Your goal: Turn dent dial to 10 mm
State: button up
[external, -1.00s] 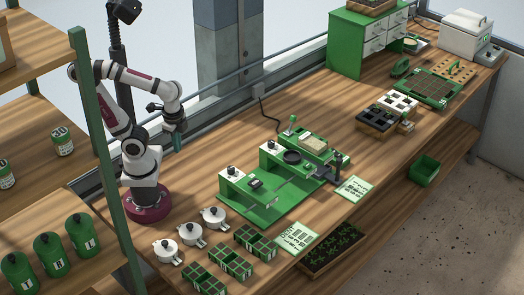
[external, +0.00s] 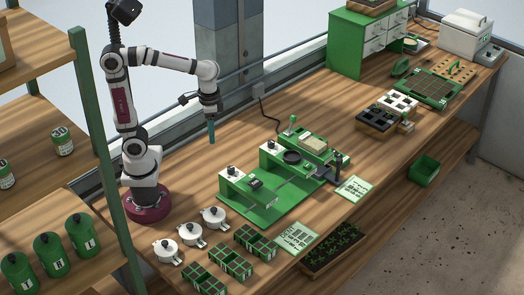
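The green seeder machine (external: 282,207) stands on the bench to the right of my arm. It has two white-topped blocks, each with a black knob: a nearer knob (external: 232,171) and a farther knob (external: 271,146). Their markings are too small to read, so I cannot tell which is the dent dial or where it points. My gripper (external: 212,135) points down with teal fingers, in the air behind and left of the machine. It touches neither knob. The fingers look like one narrow strip, so their opening cannot be made out.
Three white lidded pots (external: 191,235) and several green cell trays (external: 233,263) stand at the front. A lever with a green knob (external: 293,119) rises behind the machine. A printed card (external: 297,237) lies near the front edge. The bench behind the machine is mostly clear.

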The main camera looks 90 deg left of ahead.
aim_at(231, 167)
jog(key=shift+o, duration=0.8)
jog(key=w+n, duration=0.1)
jog(key=w+a+n, duration=0.1)
jog(key=w, duration=0.1)
jog(key=w+n, duration=0.1)
jog(key=w, duration=0.1)
jog(key=shift+w+a+r+h, duration=0.2)
jog(key=shift+w+a+h, duration=0.05)
jog(key=shift+h, duration=0.05)
notch_tip(231, 167, down, 15)
jog(key=shift+f, duration=0.2)
grip_shut()
